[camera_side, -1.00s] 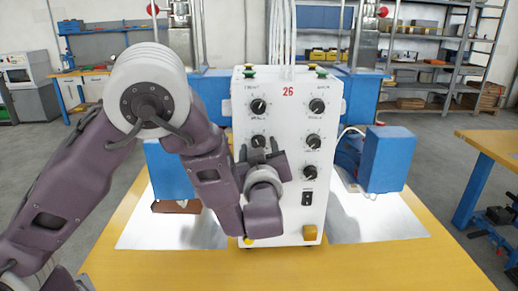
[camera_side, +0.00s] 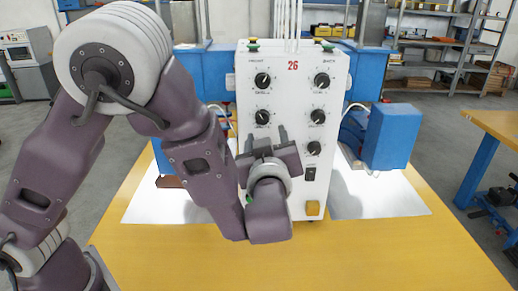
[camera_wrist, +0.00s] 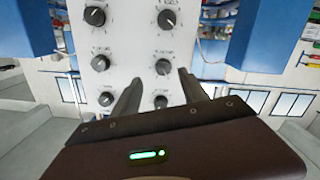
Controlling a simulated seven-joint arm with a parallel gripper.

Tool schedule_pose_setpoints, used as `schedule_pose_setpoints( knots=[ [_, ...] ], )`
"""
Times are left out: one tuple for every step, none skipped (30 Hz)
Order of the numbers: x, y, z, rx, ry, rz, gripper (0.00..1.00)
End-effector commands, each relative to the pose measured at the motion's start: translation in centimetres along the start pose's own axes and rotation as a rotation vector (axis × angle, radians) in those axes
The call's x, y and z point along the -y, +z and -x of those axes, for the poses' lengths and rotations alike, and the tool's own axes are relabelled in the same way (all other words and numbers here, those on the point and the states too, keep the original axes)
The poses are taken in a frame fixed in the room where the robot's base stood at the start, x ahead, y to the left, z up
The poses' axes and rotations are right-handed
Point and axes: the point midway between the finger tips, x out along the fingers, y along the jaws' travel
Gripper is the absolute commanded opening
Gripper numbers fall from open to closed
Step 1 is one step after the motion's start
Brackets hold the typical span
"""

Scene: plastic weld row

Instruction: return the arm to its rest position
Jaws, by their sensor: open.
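My gripper (camera_side: 268,140) is in front of the white control box (camera_side: 335,75) in the side view, with its fingers pointing up and toward the panel. The fingers stand apart with nothing between them. In the wrist view my gripper (camera_wrist: 157,90) shows two dark fingers spread apart before the panel (camera_wrist: 130,45) with its black knobs. The gripper hides part of the panel's lower left side. Whether the fingertips touch the panel cannot be told from these views.
Blue machine units (camera_side: 388,137) stand on both sides of the box. Light metal sheets (camera_side: 385,200) lie on the yellow table (camera_side: 320,265). The table's front is clear. Another yellow table (camera_side: 500,128) stands at the right, and shelves (camera_side: 440,45) stand behind.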

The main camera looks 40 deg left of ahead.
Motion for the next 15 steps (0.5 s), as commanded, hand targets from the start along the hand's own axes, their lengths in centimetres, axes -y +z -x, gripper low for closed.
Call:
schedule_pose_setpoints(
  knots=[
    [-0.5, 0.0, -0.8, 0.090, 0.017, 0.041, 0.51],
    [-1.1, 0.0, -1.2, 0.173, 0.043, 0.071, 0.51],
    [-2.2, -0.1, -1.5, 0.304, 0.095, 0.116, 0.51],
    [-3.1, -0.5, -1.2, 0.409, 0.152, 0.145, 0.51],
    [-3.9, -1.2, -0.6, 0.510, 0.217, 0.165, 0.51],
    [-4.6, -2.5, 0.9, 0.631, 0.314, 0.173, 0.51],
    [-4.7, -3.6, 2.3, 0.709, 0.388, 0.162, 0.51],
    [-4.4, -4.8, 4.0, 0.776, 0.462, 0.137, 0.51],
    [-3.2, -6.2, 6.5, 0.849, 0.553, 0.078, 0.51],
    [-1.8, -7.1, 8.3, 0.893, 0.612, 0.019, 0.51],
    [0.1, -7.8, 10.2, 0.929, 0.656, -0.054, 0.51],
    [3.1, -8.2, 12.4, 0.966, 0.693, -0.163, 0.51],
    [5.6, -8.2, 13.7, 0.989, 0.701, -0.246, 0.51],
    [7.9, -8.2, 14.7, 1.004, 0.696, -0.323, 0.51],
    [10.8, -8.0, 15.7, 1.022, 0.676, -0.415, 0.51]
  ],
)
